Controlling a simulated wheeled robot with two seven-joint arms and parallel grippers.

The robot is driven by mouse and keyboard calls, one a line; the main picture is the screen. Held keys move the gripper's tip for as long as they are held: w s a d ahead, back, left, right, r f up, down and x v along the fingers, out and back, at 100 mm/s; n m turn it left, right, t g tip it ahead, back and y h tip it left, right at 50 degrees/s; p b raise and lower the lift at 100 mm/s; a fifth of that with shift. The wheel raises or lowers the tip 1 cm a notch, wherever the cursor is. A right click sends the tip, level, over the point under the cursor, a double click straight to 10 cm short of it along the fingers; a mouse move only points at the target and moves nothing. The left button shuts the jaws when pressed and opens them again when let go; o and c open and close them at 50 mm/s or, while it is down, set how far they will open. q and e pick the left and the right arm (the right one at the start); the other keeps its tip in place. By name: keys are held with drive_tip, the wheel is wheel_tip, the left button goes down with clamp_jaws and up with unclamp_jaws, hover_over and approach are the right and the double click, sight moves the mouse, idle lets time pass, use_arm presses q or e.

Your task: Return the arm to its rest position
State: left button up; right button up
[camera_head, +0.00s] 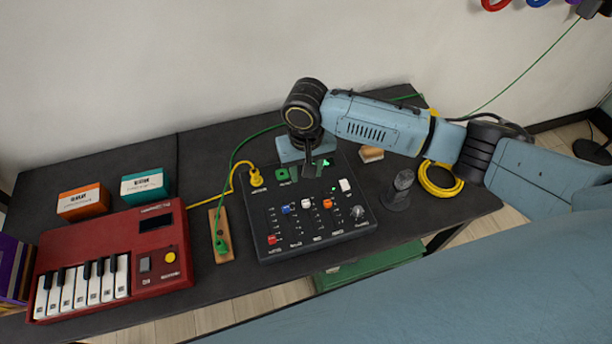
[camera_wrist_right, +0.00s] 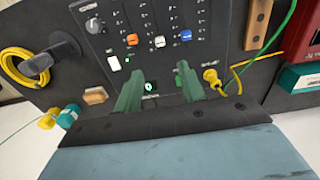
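My right arm reaches in from the right in the head view, bent over the back of a black mixer panel (camera_head: 335,220). My right gripper (camera_head: 307,171) points down at the panel's back edge. In the right wrist view the gripper (camera_wrist_right: 158,90) shows two green fingers apart with nothing between them. A lit green spot on the panel (camera_wrist_right: 215,30) shows in the gap. I cannot tell whether the fingertips touch the panel. My left gripper is not in view.
A yellow plug (camera_head: 256,178) with its cable is at the panel's back left. A red keyboard (camera_head: 110,262), an orange box (camera_head: 83,202) and a teal box (camera_head: 145,187) stand left. A dark peg stand (camera_head: 398,190) and a yellow cable coil (camera_head: 441,180) are right.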

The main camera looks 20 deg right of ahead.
drive_tip(key=shift+r, duration=0.1)
idle(0.5)
drive_tip(key=s+a+f+n+t+y, duration=0.15)
drive_tip(key=s+a+n+y, duration=0.25)
drive_tip(key=s+a, duration=0.5)
drive_tip(key=s+d+r+m+t+h, duration=0.15)
drive_tip(key=s+d+h, duration=0.25)
drive_tip(key=s+d, duration=1.1)
wheel_tip(320, 180, down, 28)
drive_tip(key=b, duration=0.4)
drive_tip(key=s+d+f+g+b, duration=0.2)
drive_tip(key=s+d+f, duration=0.1)
drive_tip(key=s+f, duration=1.3)
wheel_tip(320, 180, down, 2)
drive_tip(key=shift+s+d+f+b, duration=0.2)
drive_tip(key=shift+s+d+b, duration=0.05)
drive_tip(key=shift+d+b, duration=0.15)
